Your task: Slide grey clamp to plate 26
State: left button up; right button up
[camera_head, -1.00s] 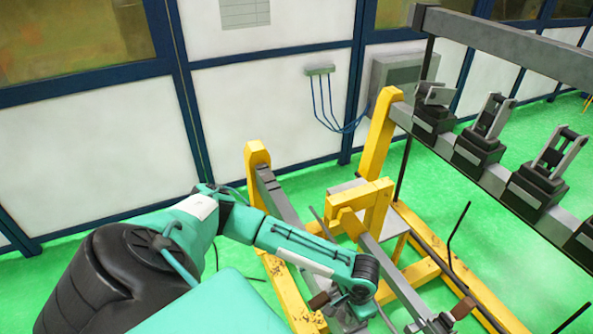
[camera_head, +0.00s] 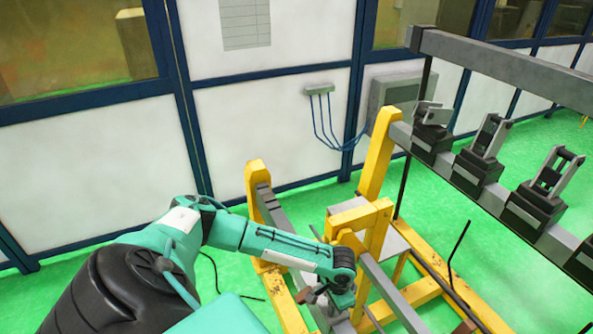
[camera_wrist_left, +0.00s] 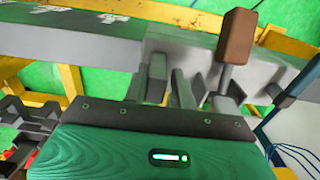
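A grey clamp with a brown handle (camera_wrist_left: 236,37) sits on a long grey rail (camera_wrist_left: 70,46) in the left wrist view. The brown handle also shows in the head view (camera_head: 303,295), beside my left gripper (camera_head: 328,300). My left gripper's short grey fingers (camera_wrist_left: 172,86) are right at the clamp's grey block and look in contact with it. Whether they are closed on part of it cannot be told. The numbers on the plates are not readable. My right gripper is out of view.
Yellow frame posts (camera_head: 378,155) and a yellow bracket (camera_head: 360,218) stand close to my left forearm. A grey beam (camera_head: 465,178) with several black clamps runs along the right. A panelled wall (camera_head: 270,125) stands behind. Green floor shows between.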

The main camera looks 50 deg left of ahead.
aim_at(313, 276)
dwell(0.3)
pick_arm(q)
jog(key=shift+w+a, duration=0.2)
jog(key=shift+a, duration=0.45)
jog(key=shift+w+a, duration=0.2)
jog(key=shift+a, duration=0.45)
jog(key=a, duration=0.1)
jog(key=w+a, duration=0.1)
jog(key=a, duration=0.1)
jog(key=shift+a, duration=0.25)
jog(key=a, duration=0.2)
jog(key=w+a, duration=0.1)
jog(key=a, duration=0.1)
jog(key=w+a, duration=0.1)
jog(key=a, duration=0.1)
jog(key=shift+b, duration=0.35)
jog(key=shift+w+a, duration=0.2)
jog(key=shift+a, duration=0.35)
jog(key=shift+d+p, duration=0.2)
jog(key=shift+p, duration=0.3)
